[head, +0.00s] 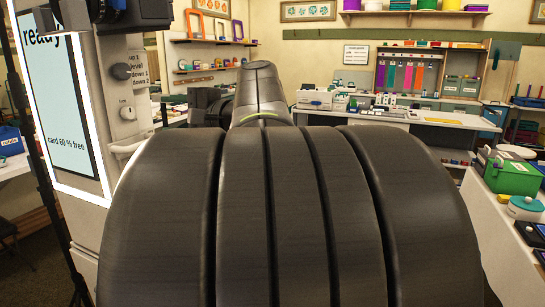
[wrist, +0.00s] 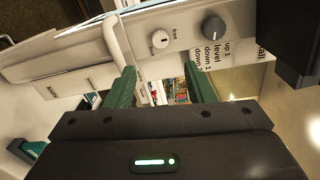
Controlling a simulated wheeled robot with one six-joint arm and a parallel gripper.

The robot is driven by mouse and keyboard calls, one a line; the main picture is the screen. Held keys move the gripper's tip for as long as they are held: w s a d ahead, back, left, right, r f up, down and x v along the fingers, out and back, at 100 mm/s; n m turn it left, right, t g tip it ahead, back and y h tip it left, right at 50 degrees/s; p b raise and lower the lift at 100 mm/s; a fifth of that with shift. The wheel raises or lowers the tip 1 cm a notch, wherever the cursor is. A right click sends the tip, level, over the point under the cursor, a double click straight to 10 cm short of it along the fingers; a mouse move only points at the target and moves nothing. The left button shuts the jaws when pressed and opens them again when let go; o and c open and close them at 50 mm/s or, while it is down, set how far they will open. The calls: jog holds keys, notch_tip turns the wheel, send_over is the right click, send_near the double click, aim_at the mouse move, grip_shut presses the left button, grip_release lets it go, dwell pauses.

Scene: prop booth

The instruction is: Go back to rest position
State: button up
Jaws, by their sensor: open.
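My gripper (wrist: 160,82) shows in the wrist view with its two green fingers apart and nothing between them. It is close to the white panel (wrist: 85,52) of a machine, and I cannot tell whether a finger touches it. In the head view my dark arm fills the middle and hides much of the room; the fingers cannot be made out there.
The machine at left has a lit screen (head: 62,110) reading "ready" and "card 60 % free", a dark knob (head: 121,72), a pale knob (head: 128,113) and a white handle (head: 128,148). A green box (head: 512,178) stands on the right table. A workbench (head: 400,116) lies behind.

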aim_at(131, 112)
jog(key=x, duration=1.2)
jog(key=shift+s+r+p, duration=0.1)
jog(key=shift+p, duration=0.3)
jog(key=shift+d+r+m+p, duration=0.2)
jog(key=shift+m+p, duration=0.2)
jog(key=shift+p, duration=0.35)
jog(key=shift+d+r+m+p, duration=0.1)
jog(key=shift+m+p, duration=0.6)
jog(key=shift+p, duration=0.2)
jog(key=shift+m+p, duration=0.6)
jog(key=shift+p, duration=0.25)
jog(key=m+p, duration=0.4)
jog(key=p, duration=0.2)
jog(key=shift+m, duration=0.4)
jog(key=m+p, duration=0.5)
jog(key=p, duration=0.1)
jog(key=shift+p, duration=0.4)
jog(key=m+p, duration=0.1)
jog(key=p, duration=0.1)
jog(key=m+p, duration=0.1)
jog(key=m, duration=0.1)
jog(key=shift+f+m+y+p, duration=0.3)
jog(key=shift+p, duration=0.05)
